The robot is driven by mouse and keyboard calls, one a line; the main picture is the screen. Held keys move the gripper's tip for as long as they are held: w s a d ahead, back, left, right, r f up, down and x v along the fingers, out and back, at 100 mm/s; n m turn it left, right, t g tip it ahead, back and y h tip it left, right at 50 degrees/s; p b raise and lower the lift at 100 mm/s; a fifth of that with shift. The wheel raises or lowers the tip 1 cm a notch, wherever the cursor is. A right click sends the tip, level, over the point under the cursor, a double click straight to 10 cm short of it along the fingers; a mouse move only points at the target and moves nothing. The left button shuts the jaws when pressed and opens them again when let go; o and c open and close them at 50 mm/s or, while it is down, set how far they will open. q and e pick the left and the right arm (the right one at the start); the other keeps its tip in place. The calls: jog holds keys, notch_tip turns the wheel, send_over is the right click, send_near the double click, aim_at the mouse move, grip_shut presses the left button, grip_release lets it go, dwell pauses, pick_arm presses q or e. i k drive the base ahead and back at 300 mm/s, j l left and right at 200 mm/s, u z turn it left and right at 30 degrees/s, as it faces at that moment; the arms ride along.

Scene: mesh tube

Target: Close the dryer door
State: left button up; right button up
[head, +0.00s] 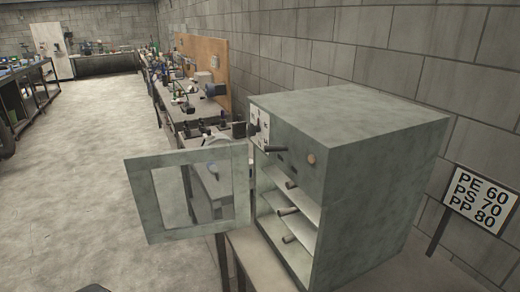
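The dryer (375,160) is a grey-green box on a table at the right of the head view. Its door (141,200) is a flat frame with a rectangular window, and it stands wide open, swung out to the left of the box. The dryer's front opening shows pale shelves with a few short dark rods. A control panel with a round tan knob (311,159) is above the opening. Neither gripper shows in the head view. Only a small dark shape shows at the bottom edge, and I cannot tell what it is.
A sign with PE 60, PS 70, PP 80 (480,200) stands right of the dryer by the block wall. A cluttered workbench (185,120) runs along the wall behind the door. The concrete floor (90,170) left of the door is clear.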

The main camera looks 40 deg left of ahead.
aim_at(139, 168)
jog(key=k+j+z, duration=0.15)
jog(key=j, duration=0.25)
jog(key=j+z, duration=0.1)
jog(key=j, duration=0.35)
jog(key=k+j+z, duration=0.15)
jog(key=j, duration=0.25)
jog(key=k+j+z, duration=0.1)
jog(key=j, duration=0.3)
jog(key=j+z, duration=0.15)
jog(key=j, duration=0.25)
jog(key=j+z, duration=0.2)
jog(key=j, duration=0.25)
jog(key=k+j+z, duration=0.15)
jog(key=j, duration=0.25)
jog(key=j+z, duration=0.15)
jog(key=j, duration=0.25)
jog(key=k+j+z, duration=0.15)
jog(key=j, duration=0.2)
jog(key=k+j+z, duration=0.2)
jog(key=j, duration=0.2)
jog(key=j+z, duration=0.25)
jog(key=j, duration=1.05)
jog(key=k+j+z, duration=0.1)
jog(key=j, duration=0.3)
jog(key=k+j, duration=0.35)
jog(key=k+j+z, duration=0.15)
jog(key=j, duration=0.35)
jog(key=k, duration=0.1)
